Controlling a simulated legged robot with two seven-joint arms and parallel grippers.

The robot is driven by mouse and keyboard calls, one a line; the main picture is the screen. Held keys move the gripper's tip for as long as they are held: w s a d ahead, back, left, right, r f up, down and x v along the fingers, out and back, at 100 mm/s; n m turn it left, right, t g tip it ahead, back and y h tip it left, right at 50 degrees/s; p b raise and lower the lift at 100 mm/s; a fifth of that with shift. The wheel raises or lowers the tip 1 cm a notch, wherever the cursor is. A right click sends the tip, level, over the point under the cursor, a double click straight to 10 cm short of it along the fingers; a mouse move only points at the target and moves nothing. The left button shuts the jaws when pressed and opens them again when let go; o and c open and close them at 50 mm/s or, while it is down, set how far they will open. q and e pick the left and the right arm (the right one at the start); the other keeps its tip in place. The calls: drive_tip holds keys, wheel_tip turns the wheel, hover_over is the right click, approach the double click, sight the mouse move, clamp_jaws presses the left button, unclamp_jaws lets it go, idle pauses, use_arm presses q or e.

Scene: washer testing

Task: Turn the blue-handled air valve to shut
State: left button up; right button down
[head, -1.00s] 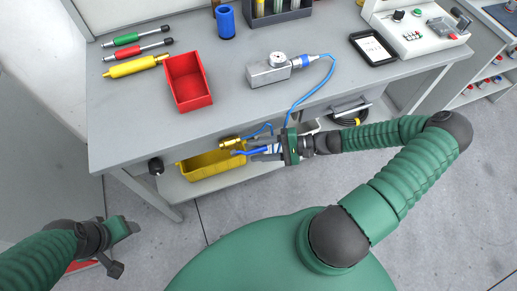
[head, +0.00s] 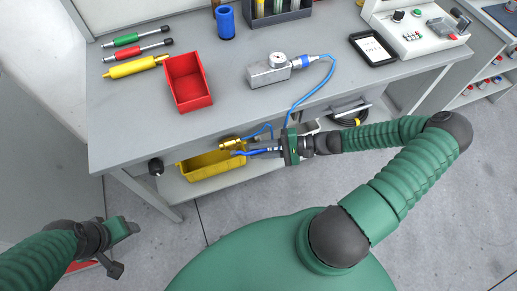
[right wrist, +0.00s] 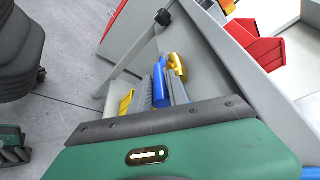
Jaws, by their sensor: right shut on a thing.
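The air valve has a brass body (head: 231,143) and a blue handle (head: 250,153), below the front edge of the bench. In the right wrist view the brass body (right wrist: 177,65) and the blue handle (right wrist: 160,84) lie at the fingers. My right gripper (head: 262,149) is shut on the blue handle. In the right wrist view its fingers (right wrist: 162,92) partly hide the handle. A blue hose (head: 264,130) runs near the valve. My left gripper (head: 125,250) is at the lower left, away from the bench; its jaw opening is unclear.
A yellow bin (head: 205,168) sits just below and left of the valve. The bench (head: 130,115) edge is close above my right gripper. On it stand a red bin (head: 188,84) and a metal gauge block (head: 268,74). A black knob (head: 156,166) is at the left.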

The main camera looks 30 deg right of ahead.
drive_tip(key=shift+f, duration=0.25)
idle(0.7)
